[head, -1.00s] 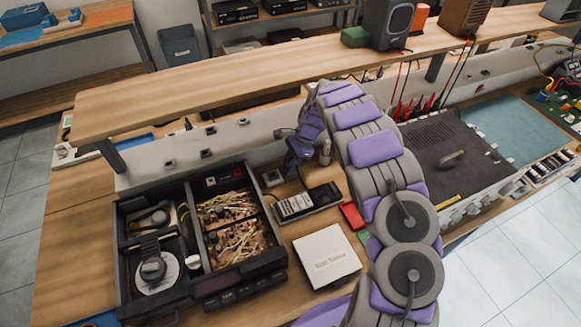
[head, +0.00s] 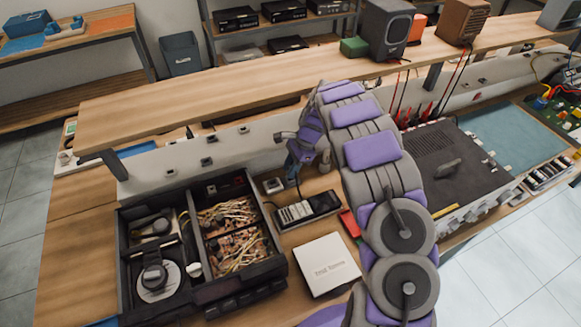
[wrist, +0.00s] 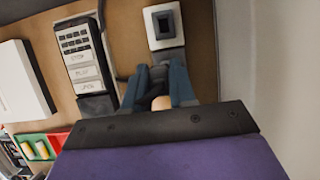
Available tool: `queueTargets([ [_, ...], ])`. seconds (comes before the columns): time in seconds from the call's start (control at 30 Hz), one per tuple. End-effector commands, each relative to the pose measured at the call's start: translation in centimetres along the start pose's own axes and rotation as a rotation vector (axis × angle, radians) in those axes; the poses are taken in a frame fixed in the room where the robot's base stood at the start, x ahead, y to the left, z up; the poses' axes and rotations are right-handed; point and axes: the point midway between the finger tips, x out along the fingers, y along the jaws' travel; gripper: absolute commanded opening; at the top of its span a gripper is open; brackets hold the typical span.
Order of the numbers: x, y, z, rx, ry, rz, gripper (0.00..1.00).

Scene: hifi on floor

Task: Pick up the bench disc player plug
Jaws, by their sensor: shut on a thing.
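My gripper (wrist: 158,82) has its two blue-grey fingers close together in the wrist view, shut on a small dark plug (wrist: 158,75) that is mostly hidden between them. In the head view my gripper (head: 293,172) is over the bench near the back panel, above the remote. A thin dark cable (head: 299,189) hangs below the fingers there. The bench disc player (head: 205,291) is an open black case at left, with a disc and a wired circuit board inside.
A remote (head: 307,210) and a white box (head: 326,264) lie in front of my gripper. A small pale socket block (wrist: 164,25) is close to the fingers. The grey back panel (head: 228,149) runs behind, under a raised shelf (head: 230,92). A large dark instrument (head: 450,165) stands right.

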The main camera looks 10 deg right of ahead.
Motion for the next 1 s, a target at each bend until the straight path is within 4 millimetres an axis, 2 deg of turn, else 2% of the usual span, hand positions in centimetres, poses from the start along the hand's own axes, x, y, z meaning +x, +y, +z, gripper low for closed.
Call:
queueTargets([
  [1.0, 0.1, 12.3, 3.5, 0.001, -0.001, 0.002, 0.00],
])
